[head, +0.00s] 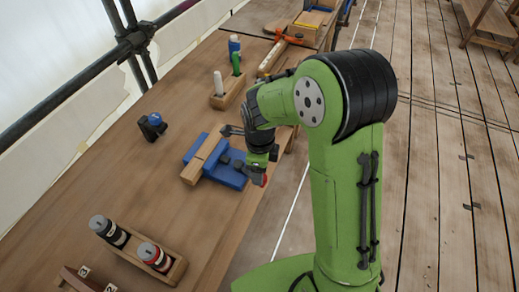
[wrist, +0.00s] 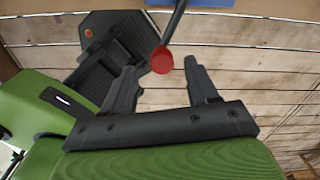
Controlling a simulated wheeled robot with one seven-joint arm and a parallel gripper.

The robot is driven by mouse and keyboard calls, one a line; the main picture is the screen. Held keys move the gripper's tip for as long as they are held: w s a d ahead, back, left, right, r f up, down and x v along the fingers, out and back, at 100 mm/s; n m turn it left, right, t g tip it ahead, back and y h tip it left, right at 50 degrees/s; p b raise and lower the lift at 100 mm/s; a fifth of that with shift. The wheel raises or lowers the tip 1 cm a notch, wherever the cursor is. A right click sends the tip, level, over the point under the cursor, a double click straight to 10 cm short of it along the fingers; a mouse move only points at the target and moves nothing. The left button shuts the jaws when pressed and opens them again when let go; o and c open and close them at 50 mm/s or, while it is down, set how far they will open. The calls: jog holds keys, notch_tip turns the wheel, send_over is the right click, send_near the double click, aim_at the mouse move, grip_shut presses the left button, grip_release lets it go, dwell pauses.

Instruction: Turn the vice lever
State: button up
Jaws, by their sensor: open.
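The blue vice (head: 232,174) sits at the bench's right edge in the head view, with a wooden block (head: 203,160) lying across it. Its dark lever (wrist: 175,28) comes down from the top of the wrist view and ends in a round red knob (wrist: 162,60). The knob also shows at the bench edge in the head view (head: 261,180). My gripper (wrist: 160,72) is open, with one dark finger on each side of the knob. The knob appears between the fingertips, with gaps on both sides. Whether it lies at fingertip depth I cannot tell. My arm hides part of the vice's right side.
On the bench (head: 130,180) stand a wooden rack (head: 175,272) with two capped cylinders, a small blue-topped black item (head: 153,125) and a wooden holder (head: 225,98) with upright pieces. Beyond the bench's right edge, the plank floor (head: 435,200) is open.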

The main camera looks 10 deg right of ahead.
notch_tip(320, 180, up, 11)
jog(key=p, duration=0.1)
jog(key=shift+p, duration=0.4)
jog(key=s+d+r+n+t, duration=0.2)
jog(key=s+r+n, duration=0.2)
jog(key=s+n, duration=0.5)
jog(key=s+d+r+n+t, duration=0.3)
jog(key=s+r+n, duration=0.2)
jog(key=s+n, duration=0.4)
jog(key=n, duration=0.5)
jog(key=shift+s+d+r+t, duration=0.15)
jog(key=shift+s+d+t, duration=0.15)
